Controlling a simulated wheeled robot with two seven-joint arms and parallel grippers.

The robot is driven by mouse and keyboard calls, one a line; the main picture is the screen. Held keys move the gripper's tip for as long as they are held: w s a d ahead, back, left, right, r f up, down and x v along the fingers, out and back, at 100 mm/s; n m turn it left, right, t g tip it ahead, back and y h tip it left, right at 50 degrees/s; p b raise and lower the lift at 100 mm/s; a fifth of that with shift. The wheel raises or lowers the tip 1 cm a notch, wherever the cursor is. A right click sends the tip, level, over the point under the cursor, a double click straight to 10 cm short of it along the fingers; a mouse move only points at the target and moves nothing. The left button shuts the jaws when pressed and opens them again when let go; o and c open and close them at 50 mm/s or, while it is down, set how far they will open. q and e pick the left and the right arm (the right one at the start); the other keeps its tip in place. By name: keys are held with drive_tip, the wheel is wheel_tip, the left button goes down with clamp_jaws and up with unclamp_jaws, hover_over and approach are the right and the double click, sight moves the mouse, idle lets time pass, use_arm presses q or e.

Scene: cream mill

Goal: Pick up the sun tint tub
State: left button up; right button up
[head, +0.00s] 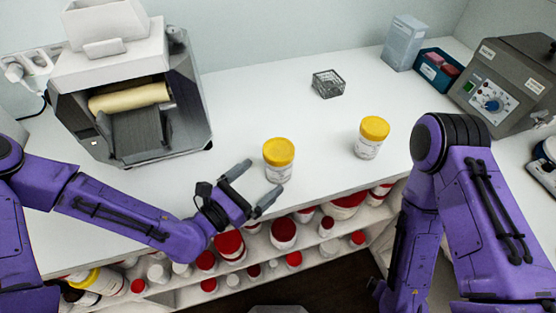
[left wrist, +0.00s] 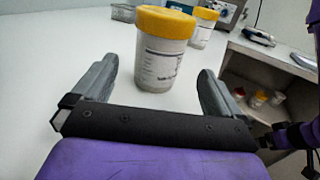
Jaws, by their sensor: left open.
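Two white tubs with yellow lids stand upright on the white bench. The nearer tub (head: 279,163) is just ahead of my left gripper (head: 259,183). The other tub (head: 371,140) stands farther right. Their labels are too small for me to tell which is sun tint. My left gripper is open and empty, with its fingers pointing at the nearer tub. In the left wrist view the nearer tub (left wrist: 163,58) shows between the open fingers, and the other tub (left wrist: 203,28) is partly hidden behind it. My right arm is bent at the right; its gripper is out of view.
A mill with a cream roller (head: 130,98) stands at the back left. A wire basket (head: 328,84), a blue bin (head: 438,70) and a grey instrument (head: 505,85) stand toward the back. Shelves below the front edge hold several red-lidded tubs (head: 284,232). Bench around the tubs is clear.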

sight(279, 161)
use_arm(q)
drive_tip(key=p+x, duration=0.2)
drive_tip(key=x, duration=0.5)
drive_tip(key=shift+w, duration=0.25)
drive_tip(key=shift+w+d, duration=0.1)
drive_tip(key=shift+d, duration=0.05)
drive_tip(key=c, duration=1.2)
